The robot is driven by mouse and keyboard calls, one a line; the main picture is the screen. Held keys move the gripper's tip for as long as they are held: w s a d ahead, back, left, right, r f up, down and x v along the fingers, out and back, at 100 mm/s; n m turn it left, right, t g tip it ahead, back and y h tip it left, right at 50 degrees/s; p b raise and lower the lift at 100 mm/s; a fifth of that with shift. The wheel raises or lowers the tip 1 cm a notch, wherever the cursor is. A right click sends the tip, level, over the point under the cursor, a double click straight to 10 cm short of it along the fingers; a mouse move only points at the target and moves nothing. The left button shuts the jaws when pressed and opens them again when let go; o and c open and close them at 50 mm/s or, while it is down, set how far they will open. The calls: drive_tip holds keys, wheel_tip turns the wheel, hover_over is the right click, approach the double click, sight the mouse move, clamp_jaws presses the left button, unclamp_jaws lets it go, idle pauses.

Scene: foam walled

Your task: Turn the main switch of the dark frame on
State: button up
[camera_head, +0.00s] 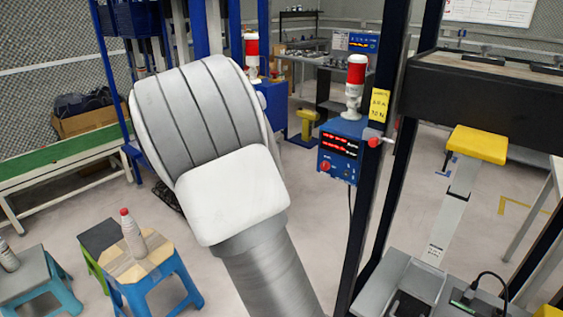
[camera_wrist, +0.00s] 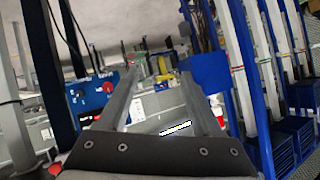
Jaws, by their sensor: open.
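The dark frame (camera_head: 390,150) stands right of centre in the head view, with a yellow label on its post. A blue control box (camera_head: 340,150) with red lit displays is at this post. A red knob (camera_head: 325,166) is low on its face. Another red knob (camera_head: 374,142) sits at the post's side; I cannot tell which is the main switch. In the wrist view the blue box (camera_wrist: 92,98) appears upside down, left of my fingers, with its red knob (camera_wrist: 108,87). My gripper (camera_wrist: 162,70) is open and empty, apart from the knob. My arm hides it in the head view.
A red and white lamp (camera_head: 355,85) stands on the box. Stools with bottles (camera_head: 133,235) stand at the lower left. Blue racks (camera_wrist: 208,72) rise right of my fingers. Open floor lies behind the box.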

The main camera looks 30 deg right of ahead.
drive_tip(key=s+d+f+m+g+h, duration=0.2)
drive_tip(key=d+f+m+h, duration=0.1)
drive_tip(key=d+h, duration=0.35)
drive_tip(key=g+h+b, duration=0.1)
drive_tip(key=g+h, duration=0.1)
drive_tip(key=h, duration=0.1)
approach(324, 166)
drive_tip(key=x, duration=0.8)
drive_tip(key=shift+f, duration=0.1)
clamp_jaws()
